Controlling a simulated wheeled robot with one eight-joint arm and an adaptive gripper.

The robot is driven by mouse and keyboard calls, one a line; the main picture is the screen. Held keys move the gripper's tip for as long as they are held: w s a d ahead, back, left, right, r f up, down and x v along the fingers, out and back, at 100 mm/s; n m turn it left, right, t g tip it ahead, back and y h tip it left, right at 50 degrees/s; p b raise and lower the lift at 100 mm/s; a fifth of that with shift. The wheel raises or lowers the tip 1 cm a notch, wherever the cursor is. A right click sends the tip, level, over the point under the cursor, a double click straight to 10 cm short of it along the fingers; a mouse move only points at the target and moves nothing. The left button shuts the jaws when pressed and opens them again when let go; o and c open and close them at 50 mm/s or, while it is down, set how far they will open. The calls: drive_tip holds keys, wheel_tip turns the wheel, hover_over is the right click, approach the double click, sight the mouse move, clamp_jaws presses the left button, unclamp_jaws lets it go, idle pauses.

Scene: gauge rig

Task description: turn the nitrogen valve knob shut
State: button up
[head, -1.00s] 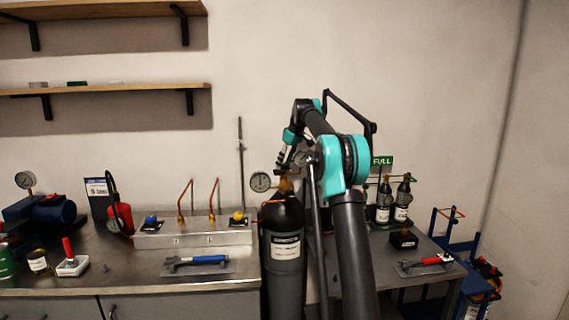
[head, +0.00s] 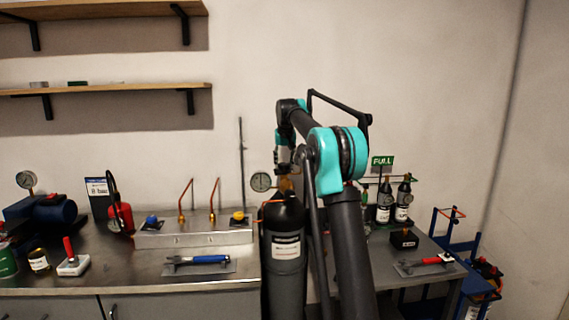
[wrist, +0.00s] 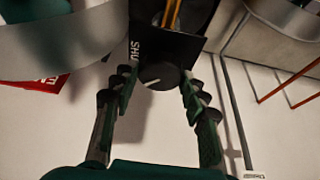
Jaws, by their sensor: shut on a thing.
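In the wrist view, a dark round knob (wrist: 160,73) with a short white mark on its face sits in front of a black plate (wrist: 187,46). Letters reading "SHU" show on the plate to the upper left of the knob; the rest is hidden. The white mark lies nearly level in the picture. My gripper (wrist: 157,85) has one finger on each side of the knob and is shut on it. In the head view, the wrist points down above a dark cylinder (head: 285,270); the knob cannot be made out there.
A round gauge (head: 261,181) stands just left of my wrist. A steel block (head: 195,238) with copper pipes is on the bench to the left. A blue-handled tool (head: 205,260) lies in front of it. Small bottles (head: 403,203) and a green FULL sign (head: 382,161) are to the right.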

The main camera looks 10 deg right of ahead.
drive_tip(key=m, duration=0.2)
drive_tip(key=m+h, duration=0.1)
drive_tip(key=m, duration=0.1)
drive_tip(key=shift+w+a+m+h, duration=0.1)
drive_tip(key=shift+a+m+h, duration=0.1)
drive_tip(key=shift+m+h, duration=0.1)
drive_tip(key=shift+m+g+h, duration=0.5)
drive_tip(key=shift+m+h, duration=0.2)
drive_tip(key=shift+m, duration=1.3)
drive_tip(key=o, duration=1.2)
drive_tip(key=shift+c, duration=0.2)
drive_tip(key=v, duration=1.2)
drive_tip(key=shift+w, duration=0.15)
